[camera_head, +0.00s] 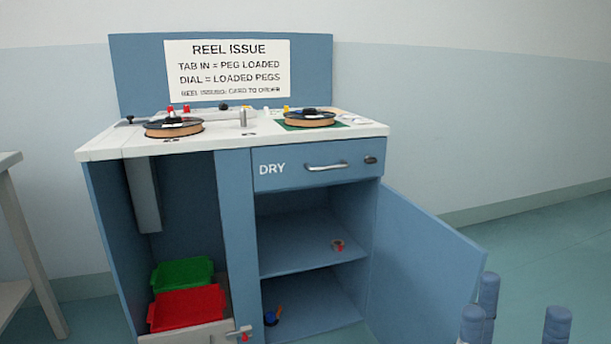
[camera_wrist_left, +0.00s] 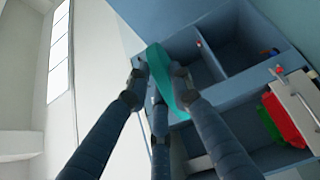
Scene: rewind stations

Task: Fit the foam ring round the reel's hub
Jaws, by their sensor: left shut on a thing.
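My left gripper (camera_wrist_left: 156,78) is shut on a teal curved piece (camera_wrist_left: 162,68), which looks like the foam ring seen nearly edge-on between its fingers. The left gripper is out of the head view. Two reels with black tops and tan sides lie flat on the white counter in the head view: one reel (camera_head: 174,130) at the left, the other reel (camera_head: 310,122) at the right on a green mat (camera_head: 284,126). Their hubs are too small to make out clearly. My right gripper (camera_head: 515,315) is at the bottom right, fingers apart and empty.
The blue cabinet's door (camera_head: 425,255) stands open to the right. Green (camera_head: 182,274) and red (camera_head: 187,308) bins sit in the lower left bay. A small ring-shaped item (camera_head: 338,244) lies on the middle shelf. A metal post (camera_head: 243,118) stands between the reels.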

